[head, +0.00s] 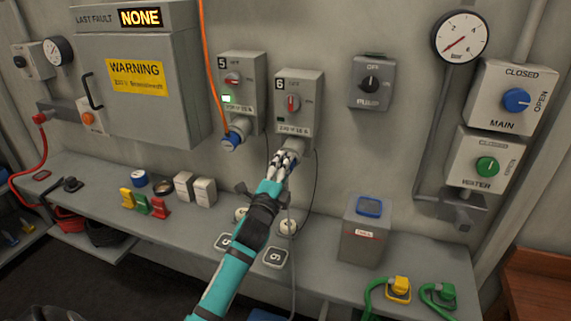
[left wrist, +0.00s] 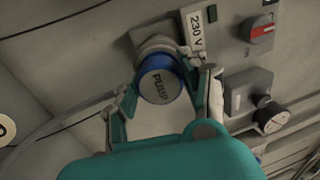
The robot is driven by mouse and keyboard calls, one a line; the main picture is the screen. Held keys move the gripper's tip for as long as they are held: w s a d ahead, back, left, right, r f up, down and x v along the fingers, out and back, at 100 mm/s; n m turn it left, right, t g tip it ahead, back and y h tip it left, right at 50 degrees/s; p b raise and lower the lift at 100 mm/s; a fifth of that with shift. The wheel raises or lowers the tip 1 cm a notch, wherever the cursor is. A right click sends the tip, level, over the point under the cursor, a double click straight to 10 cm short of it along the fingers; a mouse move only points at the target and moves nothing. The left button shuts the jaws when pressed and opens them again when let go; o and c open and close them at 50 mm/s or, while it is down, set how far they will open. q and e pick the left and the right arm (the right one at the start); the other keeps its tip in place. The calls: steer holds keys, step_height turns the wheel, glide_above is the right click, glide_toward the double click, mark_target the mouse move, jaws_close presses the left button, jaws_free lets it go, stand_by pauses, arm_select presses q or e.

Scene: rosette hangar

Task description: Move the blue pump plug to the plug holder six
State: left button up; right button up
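The blue pump plug (left wrist: 160,82), marked PUMP on its face, sits at the outlet under the 230 V label in the left wrist view. In the head view this is under switch box 6 (head: 308,86), and my fingers hide the plug. My left gripper (head: 284,162) reaches up to that outlet. Its fingers (left wrist: 160,98) are spread on both sides of the plug, with narrow gaps seeming to show. On the bench below, a round white holder (head: 288,227) stands near the plate marked 6 (head: 275,258). My right gripper is not in view.
Switch box 5 (head: 249,73) has a lit green lamp and another blue plug (head: 233,139) below it, close left of my gripper. An orange cable (head: 208,60) hangs there. A grey canister (head: 366,232) stands on the bench (head: 330,279) to the right.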

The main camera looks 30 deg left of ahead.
arm_select(q)
jaws_close()
steer(key=shift+s+f, duration=0.15)
steer(key=p+v, duration=0.1)
steer(key=v, duration=0.4)
steer(key=shift+s+d, duration=0.1)
steer(key=shift+s, duration=0.25)
stand_by(0.8)
